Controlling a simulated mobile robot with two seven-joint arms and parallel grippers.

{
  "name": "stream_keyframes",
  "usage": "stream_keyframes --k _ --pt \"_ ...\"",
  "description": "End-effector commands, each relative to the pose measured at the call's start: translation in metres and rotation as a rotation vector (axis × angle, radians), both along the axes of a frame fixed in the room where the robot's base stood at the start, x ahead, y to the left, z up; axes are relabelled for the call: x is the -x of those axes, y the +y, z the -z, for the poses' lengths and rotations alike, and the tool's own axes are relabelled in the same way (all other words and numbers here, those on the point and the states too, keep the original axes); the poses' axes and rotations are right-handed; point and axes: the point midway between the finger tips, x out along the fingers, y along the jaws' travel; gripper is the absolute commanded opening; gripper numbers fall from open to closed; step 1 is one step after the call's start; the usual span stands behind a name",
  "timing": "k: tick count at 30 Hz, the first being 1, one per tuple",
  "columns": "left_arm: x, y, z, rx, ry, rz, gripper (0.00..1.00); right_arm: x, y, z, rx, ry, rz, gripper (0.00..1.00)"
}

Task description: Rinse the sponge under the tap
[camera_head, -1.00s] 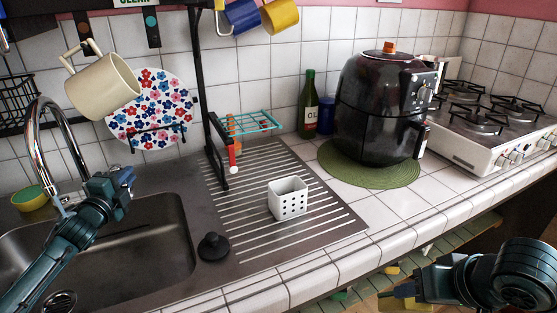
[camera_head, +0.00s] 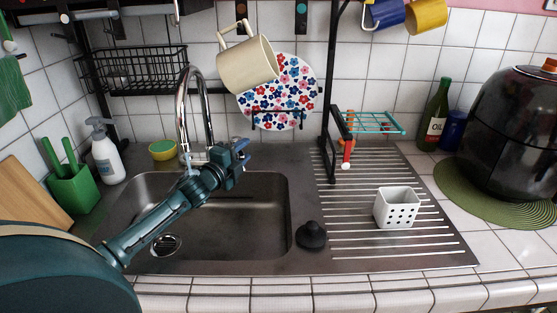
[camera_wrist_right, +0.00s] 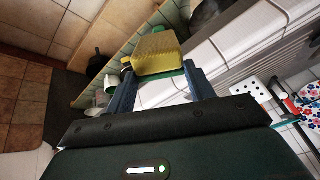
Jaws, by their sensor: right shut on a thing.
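The sponge (camera_wrist_right: 155,52), yellow with a green layer, is in the right wrist view. My right gripper (camera_wrist_right: 158,76) is shut on it, with one dark blue finger on each side. The sponge is away from the sink, above the floor beside the counter. The curved chrome tap (camera_head: 183,105) stands behind the steel sink (camera_head: 262,225) in the head view. No water shows under its spout. My left gripper (camera_head: 243,154) is just right of the tap, over the sink's back edge; whether its fingers are open is unclear. My right gripper is outside the head view.
A yellow-green item (camera_head: 162,151) and a soap bottle (camera_head: 106,152) stand left of the tap. A black plug (camera_head: 311,236) and a white holed holder (camera_head: 396,209) are on the right. A black rack post (camera_head: 333,90) rises behind the drainer. The sink basin looks empty.

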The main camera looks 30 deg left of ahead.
Motion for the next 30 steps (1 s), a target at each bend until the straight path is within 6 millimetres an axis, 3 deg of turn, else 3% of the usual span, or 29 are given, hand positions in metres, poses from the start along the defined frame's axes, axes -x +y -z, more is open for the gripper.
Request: stream_keyframes --k 12,18,30 --pt "0.072 -0.004 0.002 0.0 0.004 0.001 0.35 0.0 0.0 0.003 0.0 0.0 0.0 0.21" --pt "0.098 -0.005 0.001 0.001 0.002 0.001 0.35 0.0 0.0 0.003 0.0 0.0 0.0 0.21" --pt "0.111 -0.005 0.0 -0.001 0.0 0.001 0.35 0.0 0.0 0.003 0.0 0.0 0.0 0.21"
